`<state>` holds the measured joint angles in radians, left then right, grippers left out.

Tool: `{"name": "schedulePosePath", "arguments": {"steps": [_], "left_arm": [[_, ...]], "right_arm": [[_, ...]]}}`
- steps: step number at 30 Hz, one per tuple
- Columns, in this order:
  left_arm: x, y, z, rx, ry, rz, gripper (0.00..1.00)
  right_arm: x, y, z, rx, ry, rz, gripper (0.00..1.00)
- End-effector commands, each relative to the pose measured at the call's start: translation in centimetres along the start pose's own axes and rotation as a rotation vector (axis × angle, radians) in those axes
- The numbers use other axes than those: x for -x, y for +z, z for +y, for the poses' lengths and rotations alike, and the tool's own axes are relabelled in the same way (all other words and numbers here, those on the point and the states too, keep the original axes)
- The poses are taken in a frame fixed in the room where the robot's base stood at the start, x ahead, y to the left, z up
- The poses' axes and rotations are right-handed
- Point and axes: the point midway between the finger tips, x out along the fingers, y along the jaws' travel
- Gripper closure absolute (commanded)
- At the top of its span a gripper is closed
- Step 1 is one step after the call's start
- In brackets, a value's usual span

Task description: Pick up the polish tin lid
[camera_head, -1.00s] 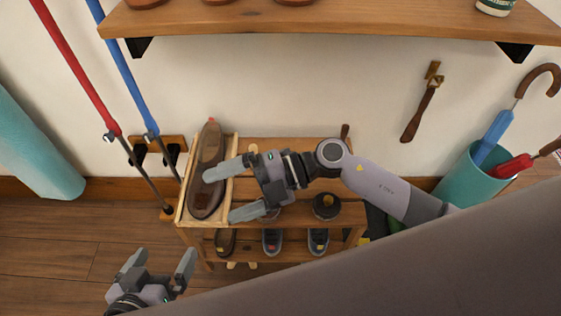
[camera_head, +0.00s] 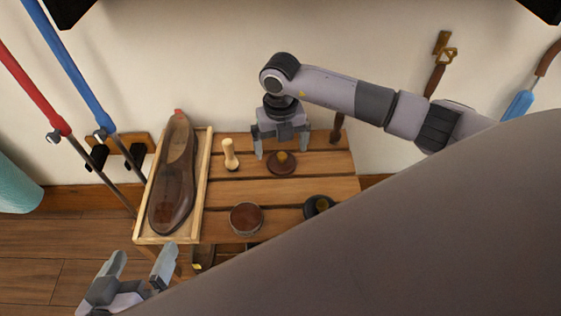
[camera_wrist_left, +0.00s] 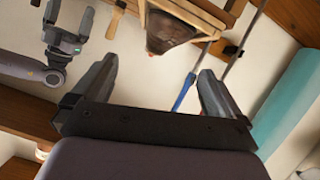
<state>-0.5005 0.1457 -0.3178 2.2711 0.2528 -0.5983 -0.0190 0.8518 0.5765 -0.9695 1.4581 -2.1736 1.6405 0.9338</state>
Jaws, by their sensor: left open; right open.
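A round brown tin (camera_head: 246,219) stands nearer the front of the rack. My left gripper (camera_head: 141,260) is open and empty, low at the front left. The left wrist view shows its open fingers (camera_wrist_left: 157,75) and part of my right gripper (camera_wrist_left: 68,28).
A brown shoe (camera_head: 175,180) lies in a wooden tray (camera_head: 202,185) on the rack's left. A pale wooden peg (camera_head: 230,155) stands left of the lid. A dark round tin (camera_head: 318,206) sits front right. Red (camera_head: 30,90) and blue (camera_head: 65,60) poles lean at left.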

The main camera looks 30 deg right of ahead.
Motion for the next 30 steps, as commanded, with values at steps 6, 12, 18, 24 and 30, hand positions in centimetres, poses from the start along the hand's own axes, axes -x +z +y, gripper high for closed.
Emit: {"name": "schedulePosePath", "arguments": {"steps": [6,12,18,24,30], "left_arm": [[-0.9,0.4,0.8,0.047,0.052,0.02,0.0],[-1.0,0.2,1.1,0.063,0.069,0.025,0.0],[-1.0,0.1,1.1,0.062,0.068,0.025,0.0],[-1.0,0.1,1.1,0.062,0.069,0.025,0.0],[-1.0,0.0,1.1,0.061,0.068,0.026,0.0]], "right_arm": [[-3.6,-0.6,-0.3,0.0,0.002,0.002,0.0],[-4.3,-0.5,-0.2,0.0,0.004,0.0,0.0],[-4.2,-0.5,-0.2,0.001,0.004,0.0,0.16],[-4.2,-0.5,-0.2,0.001,0.004,0.0,0.47],[-4.0,-0.5,-0.2,0.001,0.004,0.0,0.47]]}}
